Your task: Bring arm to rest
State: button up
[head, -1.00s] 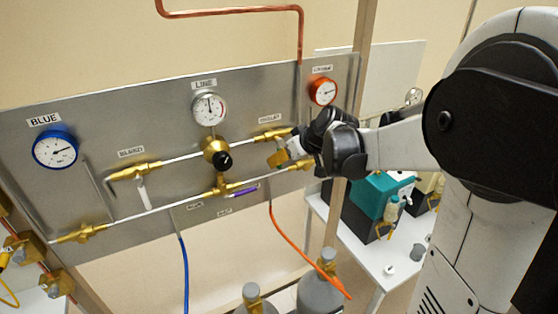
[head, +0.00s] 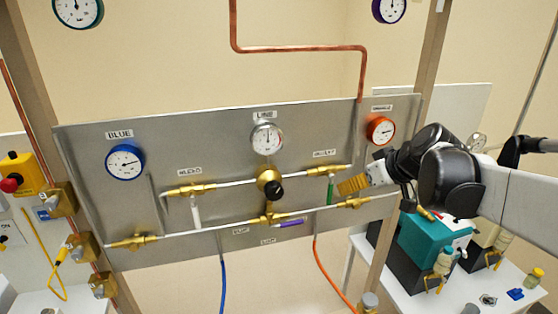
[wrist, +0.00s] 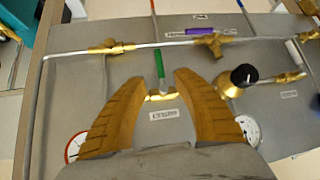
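My gripper (head: 352,185) is beside the right end of the grey valve panel (head: 90,170), its brass-coloured fingers pointing left. In the wrist view the fingers (wrist: 161,78) are apart with nothing gripped. A green valve lever (head: 331,189) hangs below the upper right brass valve; it also shows in the wrist view (wrist: 159,64), framed by the gap between the fingertips. It looks clear of both fingers, though the exact depth is hard to tell. My arm reaches in from the right edge of the head view.
The panel carries a blue gauge (head: 125,162), a line gauge (head: 267,139), an orange gauge (head: 381,130), a black knob (head: 274,190) and a purple lever (head: 290,223). A white table with a teal machine (head: 425,243) stands below my arm. A wooden post (head: 432,70) rises near the gripper.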

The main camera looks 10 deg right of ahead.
jog(key=s+a+f+m+g+h+b, duration=0.1)
jog(key=s+a+f+m+h+b, duration=0.1)
jog(key=s+a+f+b, duration=0.9)
jog(key=s+a+f, duration=0.3)
jog(key=s+f, duration=0.4)
jog(key=f, duration=0.1)
jog(key=shift+s+m+g, duration=0.3)
